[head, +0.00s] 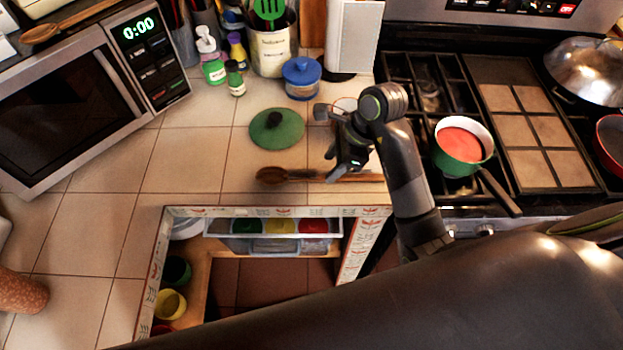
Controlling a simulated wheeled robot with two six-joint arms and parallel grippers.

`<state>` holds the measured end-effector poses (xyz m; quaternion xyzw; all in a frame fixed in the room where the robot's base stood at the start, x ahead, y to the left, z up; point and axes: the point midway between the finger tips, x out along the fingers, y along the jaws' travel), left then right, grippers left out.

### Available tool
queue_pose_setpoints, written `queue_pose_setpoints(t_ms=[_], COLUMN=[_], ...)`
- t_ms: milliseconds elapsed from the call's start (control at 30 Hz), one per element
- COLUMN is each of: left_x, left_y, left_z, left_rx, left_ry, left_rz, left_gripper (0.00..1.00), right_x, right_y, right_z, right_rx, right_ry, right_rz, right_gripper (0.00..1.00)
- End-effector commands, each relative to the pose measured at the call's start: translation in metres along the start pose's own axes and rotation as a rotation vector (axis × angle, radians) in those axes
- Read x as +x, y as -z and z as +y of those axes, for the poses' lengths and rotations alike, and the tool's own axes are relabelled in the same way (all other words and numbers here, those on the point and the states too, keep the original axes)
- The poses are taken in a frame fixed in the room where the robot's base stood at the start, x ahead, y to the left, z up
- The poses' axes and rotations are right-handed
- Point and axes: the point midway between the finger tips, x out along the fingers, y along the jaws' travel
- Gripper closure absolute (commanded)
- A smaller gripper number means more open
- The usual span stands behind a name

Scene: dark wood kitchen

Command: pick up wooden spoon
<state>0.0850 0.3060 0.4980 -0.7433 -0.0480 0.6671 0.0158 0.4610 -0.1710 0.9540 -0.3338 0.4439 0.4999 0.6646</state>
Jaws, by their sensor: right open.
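A wooden spoon (275,175) lies flat on the tiled counter in the head view, with its bowl to the left and its handle running right toward the stove. My right gripper (337,164) is open at the spoon's handle. It covers part of the handle from view. I cannot tell whether the fingers touch the handle. A second wooden spoon (42,33) lies on top of the microwave at the upper left. My left gripper is not in view.
A green lid (276,128) lies just behind the spoon. A blue-lidded jar (302,78) and a utensil crock (272,45) stand farther back. The stove holds a green pot (464,146). An open drawer (275,226) is below the counter edge. The counter left of the spoon is clear.

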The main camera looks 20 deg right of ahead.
Motion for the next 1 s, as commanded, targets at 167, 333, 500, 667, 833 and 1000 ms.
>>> queue_pose_setpoints(t_ms=[167,333,500,667,833,1000], left_x=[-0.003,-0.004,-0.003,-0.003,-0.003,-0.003], left_y=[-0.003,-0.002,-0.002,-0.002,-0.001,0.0], left_z=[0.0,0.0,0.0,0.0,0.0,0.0], left_rx=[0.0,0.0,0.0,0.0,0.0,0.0], left_ry=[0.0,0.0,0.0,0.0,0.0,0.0], left_rz=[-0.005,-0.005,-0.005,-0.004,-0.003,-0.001], left_gripper=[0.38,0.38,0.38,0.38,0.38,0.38], right_x=[0.027,0.038,0.038,0.038,0.038,0.038], right_y=[0.0,0.0,0.001,0.001,0.001,0.001], right_z=[0.001,0.0,0.0,0.0,0.0,0.0], right_rx=[0.003,0.0,-0.001,-0.001,-0.001,-0.001], right_ry=[-0.005,-0.001,0.0,0.0,0.0,0.0], right_rz=[-0.001,0.0,0.0,0.0,0.0,0.0], right_gripper=[0.55,0.55,0.55,0.75,0.97,1.0])
